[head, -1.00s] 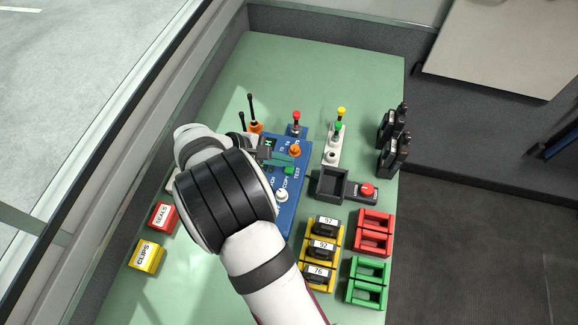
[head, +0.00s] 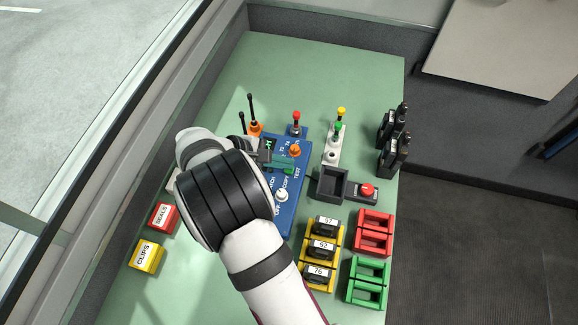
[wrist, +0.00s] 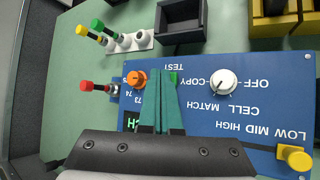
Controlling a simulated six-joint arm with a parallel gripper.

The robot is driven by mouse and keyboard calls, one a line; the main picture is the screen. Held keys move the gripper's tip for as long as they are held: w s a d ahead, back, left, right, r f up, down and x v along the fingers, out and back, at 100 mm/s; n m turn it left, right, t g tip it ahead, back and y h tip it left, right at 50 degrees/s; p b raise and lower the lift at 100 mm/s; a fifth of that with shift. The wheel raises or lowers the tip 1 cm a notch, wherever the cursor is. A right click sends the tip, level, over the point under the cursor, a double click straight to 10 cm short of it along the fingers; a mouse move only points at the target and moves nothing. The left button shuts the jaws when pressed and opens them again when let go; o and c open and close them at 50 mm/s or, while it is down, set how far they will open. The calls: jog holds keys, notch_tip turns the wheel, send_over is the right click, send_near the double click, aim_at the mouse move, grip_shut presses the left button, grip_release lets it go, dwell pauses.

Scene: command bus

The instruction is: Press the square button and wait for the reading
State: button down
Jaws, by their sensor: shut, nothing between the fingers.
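The blue panel (wrist: 262,120) carries a green button at the TEST label; in the wrist view only a bright green sliver of it (wrist: 174,78) shows beside my fingertips. My gripper (wrist: 163,76) has its two teal fingers shut together and empty, with the tips over or against this button. I cannot tell whether it is pressed down. In the head view my gripper (head: 288,169) covers most of the button.
Beside the button are an orange knob (wrist: 136,79) and a white knob (wrist: 222,82). Red, yellow and green-topped plugs stand near the panel's edge. A dark open box (head: 330,184), a yellow rack of numbered blocks (head: 311,268) and radios (head: 393,152) are to the right.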

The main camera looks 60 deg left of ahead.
aim_at(284, 172)
jog(key=shift+f, duration=0.25)
dwell(0.5)
jog(key=shift+r, duration=0.75)
notch_tip(284, 172, up, 5)
dwell(0.3)
dwell(0.5)
